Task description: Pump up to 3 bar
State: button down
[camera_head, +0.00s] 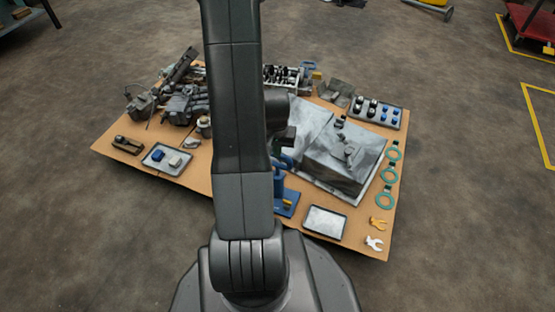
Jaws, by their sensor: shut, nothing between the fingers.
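A blue device (285,198) that looks like a hand pump stands on the brown mat, just right of my arm. Its blue upper part shows beside the arm, and its left side is hidden. No pressure reading can be made out. My gripper (285,143) shows only in part as a dark shape right of the arm, just above the blue device. It is shut and holds nothing. Whether it touches the device cannot be told.
Right of the pump, a grey block (345,158) stands on a grey sheet. Dark machine parts (185,103) crowd the left back.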

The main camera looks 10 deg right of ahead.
aim_at(277, 165)
jog(key=shift+f, duration=0.25)
notch_tip(277, 165, down, 4)
jog(key=b, duration=0.3)
jog(key=shift+f, duration=0.1)
jog(key=shift+r, duration=0.2)
jog(key=s, duration=0.1)
jog(key=s+a+r, duration=0.1)
jog(key=shift+s, duration=0.35)
notch_tip(277, 165, up, 14)
jog(key=s+p, duration=0.1)
jog(key=p, duration=0.5)
jog(key=shift+s+a+f, duration=0.15)
jog(key=shift+a, duration=0.15)
